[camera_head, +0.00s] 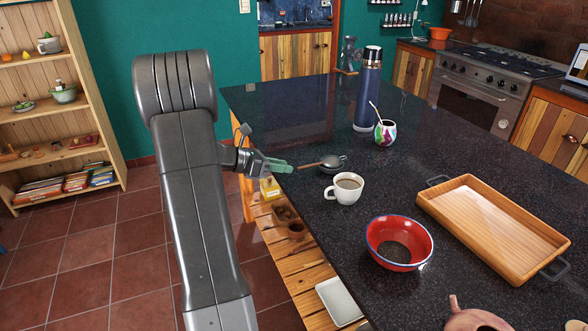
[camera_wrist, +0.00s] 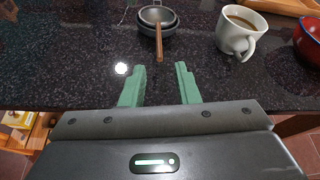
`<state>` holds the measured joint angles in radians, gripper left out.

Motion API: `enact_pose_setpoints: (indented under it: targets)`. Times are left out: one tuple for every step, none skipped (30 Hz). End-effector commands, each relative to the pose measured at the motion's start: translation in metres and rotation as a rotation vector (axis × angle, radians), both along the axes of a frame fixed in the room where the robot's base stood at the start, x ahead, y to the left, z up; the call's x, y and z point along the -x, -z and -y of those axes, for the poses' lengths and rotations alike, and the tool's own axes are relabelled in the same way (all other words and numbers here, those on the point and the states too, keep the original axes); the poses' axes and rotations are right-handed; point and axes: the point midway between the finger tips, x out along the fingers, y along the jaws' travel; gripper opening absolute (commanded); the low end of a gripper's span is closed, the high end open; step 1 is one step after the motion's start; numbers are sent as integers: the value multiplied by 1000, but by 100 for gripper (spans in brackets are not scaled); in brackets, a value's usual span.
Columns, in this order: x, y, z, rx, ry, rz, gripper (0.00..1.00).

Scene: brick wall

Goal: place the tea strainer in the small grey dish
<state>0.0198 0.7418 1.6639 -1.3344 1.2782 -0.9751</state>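The tea strainer (camera_head: 331,160) has a dark round bowl and a brown wooden handle. Its bowl sits in the small grey dish (camera_head: 341,170) on the dark counter, and the handle sticks out over the rim toward my gripper. In the wrist view the strainer (camera_wrist: 158,14) shows at the top middle, with the dish (camera_wrist: 172,29) around and under it. My gripper (camera_head: 282,166) is at the counter's left edge, short of the handle's end. In the wrist view its green fingers (camera_wrist: 160,82) are apart with nothing between them. The handle's tip lies just beyond the gap.
A white cup of coffee (camera_head: 345,189) stands close to the dish. A red bowl (camera_head: 400,262) and a wooden tray (camera_head: 540,262) are farther right. A painted mate cup (camera_head: 386,134) and blue flask (camera_head: 368,90) stand behind. The counter left of the flask is clear.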

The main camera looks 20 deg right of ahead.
Motion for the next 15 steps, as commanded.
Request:
enact_pose_setpoints:
  targets:
    - [-1,-4,-12,0,-6,2,28]
    - [-1,-7,-18,0,-5,2,28]
    - [-1,-9,-25,-1,-5,2,28]
    - [-1,-11,-30,0,-5,2,28]
    - [0,-13,-35,0,-4,2,28]
    - [0,-15,-40,-1,-2,2,28]
    - [0,-17,-44,-1,-3,2,28]
    - [0,-18,-47,0,-3,2,28]
    - [0,-20,-51,1,-2,2,28]
    - [0,-21,-53,0,-1,1,28]
    - [0,-21,-55,-1,-1,0,28]
    - [0,-22,-57,-1,-1,0,28]
    - [0,-23,-58,-1,-1,0,28]
    - [0,-23,-59,-1,-1,0,28]
    - [1,-23,-59,0,0,0,28]
